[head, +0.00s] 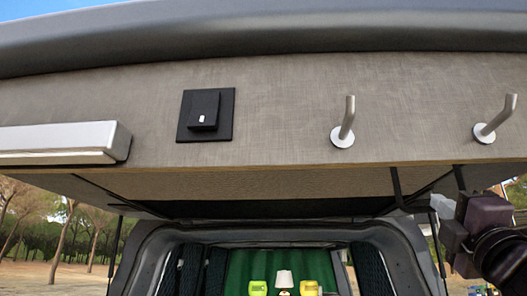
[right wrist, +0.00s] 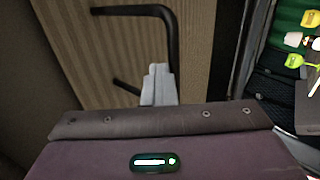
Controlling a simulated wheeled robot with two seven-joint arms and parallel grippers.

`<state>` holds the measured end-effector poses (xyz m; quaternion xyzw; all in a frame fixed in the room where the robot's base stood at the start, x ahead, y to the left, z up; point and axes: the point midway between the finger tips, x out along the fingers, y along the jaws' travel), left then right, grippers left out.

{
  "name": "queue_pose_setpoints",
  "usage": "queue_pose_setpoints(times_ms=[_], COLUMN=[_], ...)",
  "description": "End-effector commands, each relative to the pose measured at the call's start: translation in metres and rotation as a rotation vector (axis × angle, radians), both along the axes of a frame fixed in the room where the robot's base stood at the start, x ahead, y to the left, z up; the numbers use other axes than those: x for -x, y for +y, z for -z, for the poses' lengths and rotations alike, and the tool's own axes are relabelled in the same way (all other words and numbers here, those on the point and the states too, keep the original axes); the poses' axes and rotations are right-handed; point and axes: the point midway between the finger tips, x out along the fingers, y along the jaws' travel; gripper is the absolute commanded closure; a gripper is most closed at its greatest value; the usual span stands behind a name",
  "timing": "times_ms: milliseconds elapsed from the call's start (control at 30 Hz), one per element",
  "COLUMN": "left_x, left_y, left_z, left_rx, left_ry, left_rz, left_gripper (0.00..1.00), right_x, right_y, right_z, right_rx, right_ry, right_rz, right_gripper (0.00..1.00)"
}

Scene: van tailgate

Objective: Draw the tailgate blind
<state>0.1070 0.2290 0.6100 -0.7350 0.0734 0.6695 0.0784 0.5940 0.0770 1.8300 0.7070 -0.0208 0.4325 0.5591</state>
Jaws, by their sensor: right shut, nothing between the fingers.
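The raised tailgate (head: 270,110) spans the head view, with a grey panel facing me. Under its lower edge is a light woven surface (head: 250,183) with a dark strip (head: 270,209) below it; I cannot tell which part is the blind. Thin black bent bars (head: 396,187) hang below the panel at the right. In the right wrist view, a black bent bar (right wrist: 130,11) stands against a ribbed beige surface (right wrist: 75,50). My right gripper (head: 462,225) is at the lower right; its grey fingertips (right wrist: 158,75) are shut and empty close to the bar. My left gripper is out of view.
The panel carries a pale bar (head: 60,140), a black switch (head: 203,113) and two metal hooks, one left (head: 344,125) and one right (head: 494,120). Below, the van interior holds a green backing (head: 240,268), a small lamp (head: 284,278) and yellow-green items.

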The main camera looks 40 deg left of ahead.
Motion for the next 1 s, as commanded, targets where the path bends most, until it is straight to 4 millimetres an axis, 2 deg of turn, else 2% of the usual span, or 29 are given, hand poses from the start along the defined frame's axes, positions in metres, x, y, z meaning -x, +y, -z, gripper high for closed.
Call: queue_pose_setpoints(times_ms=[200, 633, 1000], left_x=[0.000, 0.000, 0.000], left_y=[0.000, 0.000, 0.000], left_z=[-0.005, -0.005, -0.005], left_rx=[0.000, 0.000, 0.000], left_ry=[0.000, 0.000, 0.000], left_rz=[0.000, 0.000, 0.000], left_gripper=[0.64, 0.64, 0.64], right_x=[-0.011, -0.014, -0.034], right_y=[0.009, 0.011, 0.026], right_z=[0.003, 0.004, 0.005], right_rx=[0.006, 0.006, 0.006], right_ry=[0.005, 0.005, 0.007], right_rz=[0.000, 0.000, 0.001], right_gripper=[1.00, 1.00, 1.00])
